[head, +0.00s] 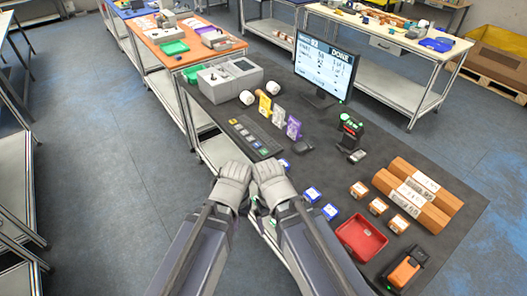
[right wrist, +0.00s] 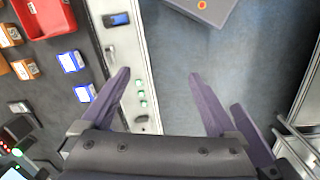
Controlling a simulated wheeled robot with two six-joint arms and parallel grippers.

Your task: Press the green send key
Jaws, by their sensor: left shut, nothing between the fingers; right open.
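My left gripper (head: 233,178) is shut and empty, close to the keypad's near side, apart from the green key as far as I can tell. My right gripper (head: 269,176) is beside it. In the right wrist view my right gripper (right wrist: 158,75) is open and empty, its fingers spread over the table's edge and the floor.
A monitor (head: 325,68) reading DONE stands behind the keypad. Coloured cards (head: 279,116) and a lit scanner stand (head: 350,128) are near it. Blue-and-white boxes (head: 311,194), a red tray (head: 362,237) and brown parcels (head: 418,190) lie to the right. Green buttons (right wrist: 140,94) line the table edge.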

